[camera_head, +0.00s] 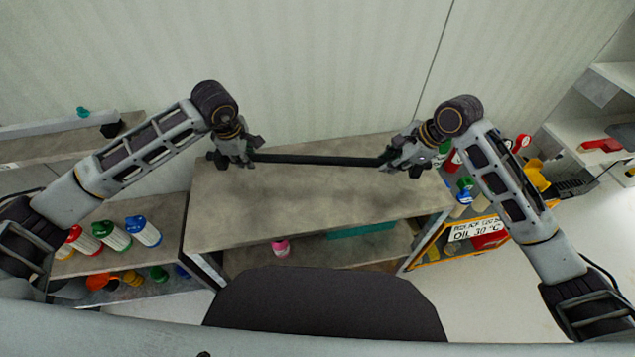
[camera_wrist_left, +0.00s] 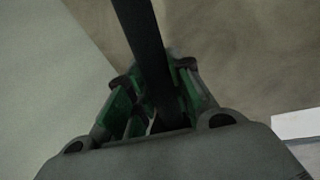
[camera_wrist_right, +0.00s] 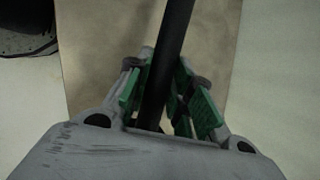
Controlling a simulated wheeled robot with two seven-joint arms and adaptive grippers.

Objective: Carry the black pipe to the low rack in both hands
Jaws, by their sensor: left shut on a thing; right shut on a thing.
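The black pipe (camera_head: 318,159) runs almost level across the head view, over the far part of a grey-brown rack top (camera_head: 290,205). In the left wrist view the pipe (camera_wrist_left: 146,45) passes between the green-padded fingers (camera_wrist_left: 160,95). In the right wrist view the pipe (camera_wrist_right: 168,60) also lies between the fingers (camera_wrist_right: 168,100). I cannot tell how high it is above the top.
A pink-capped bottle (camera_head: 281,247) and a teal item (camera_head: 372,230) sit on the shelf below. Bottles (camera_head: 143,231) stand on a left shelf. A pale wall stands behind.

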